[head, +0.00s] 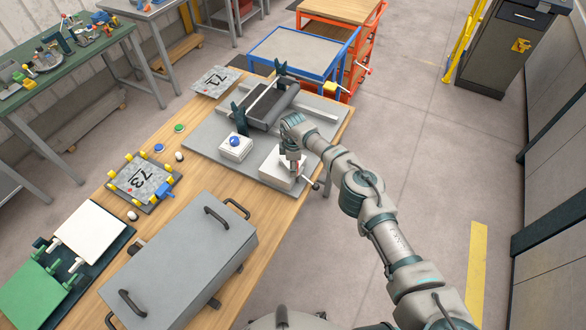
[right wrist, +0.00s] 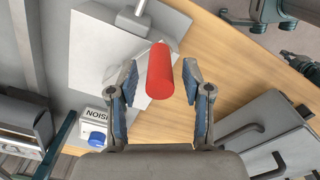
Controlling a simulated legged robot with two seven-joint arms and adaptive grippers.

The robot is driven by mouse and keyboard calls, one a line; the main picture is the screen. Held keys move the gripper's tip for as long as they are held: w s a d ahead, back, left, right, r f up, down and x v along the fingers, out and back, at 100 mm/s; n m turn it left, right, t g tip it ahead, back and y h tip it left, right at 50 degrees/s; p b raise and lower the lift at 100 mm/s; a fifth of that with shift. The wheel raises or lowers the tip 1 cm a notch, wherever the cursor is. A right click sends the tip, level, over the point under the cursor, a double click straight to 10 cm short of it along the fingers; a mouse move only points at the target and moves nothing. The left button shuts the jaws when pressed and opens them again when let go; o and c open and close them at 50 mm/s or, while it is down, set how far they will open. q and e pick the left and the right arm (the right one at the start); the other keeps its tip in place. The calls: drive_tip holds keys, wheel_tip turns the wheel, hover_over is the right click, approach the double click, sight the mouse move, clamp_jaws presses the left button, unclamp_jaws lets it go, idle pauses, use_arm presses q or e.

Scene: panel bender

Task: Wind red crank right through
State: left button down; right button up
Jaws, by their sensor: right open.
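The red crank's handle, a red cylinder (right wrist: 160,72), stands between the fingers of my right gripper (right wrist: 160,84) in the right wrist view. The fingers are open on either side of it, with a visible gap at each side. In the head view my right gripper (head: 292,163) points down over a white box (head: 280,177) at the near right part of the grey bender plate. The arm and gripper hide most of the crank there. My left gripper does not show clearly in either view.
A blue button (head: 235,141) sits on a white block left of the gripper. A grey case with handles (head: 180,262) takes up the near bench.

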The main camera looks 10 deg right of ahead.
wheel_tip(320, 180, up, 10)
drive_tip(key=shift+f, duration=0.1)
idle(0.5)
